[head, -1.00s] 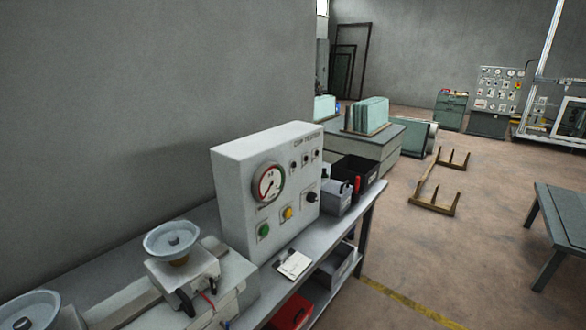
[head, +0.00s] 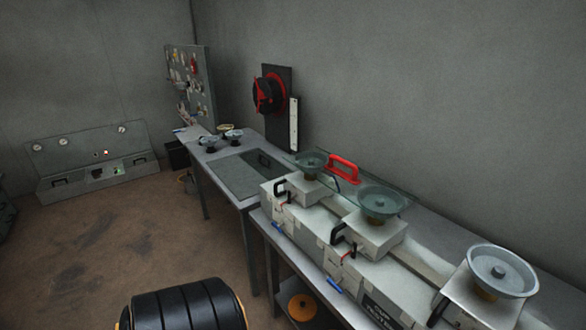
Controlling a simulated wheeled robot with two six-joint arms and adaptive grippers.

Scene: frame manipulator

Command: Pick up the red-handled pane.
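The red-handled pane (head: 343,185) is a clear sheet of glass on the bench at the right. Its red handle (head: 343,168) stands up near the wall side. The pane appears to lie flat across two suction-cup stations, whose round cups (head: 311,162) and (head: 381,202) show through or beside the glass. Its exact edges are hard to see. Neither of my grippers shows in the head view.
Another cup station (head: 500,270) stands bare at the lower right. A table (head: 240,178) beyond the bench bears a flat panel with a black handle. A red-and-black reel (head: 268,94) hangs on the wall. A grey console (head: 92,160) stands far left. Open floor (head: 100,230) lies at left.

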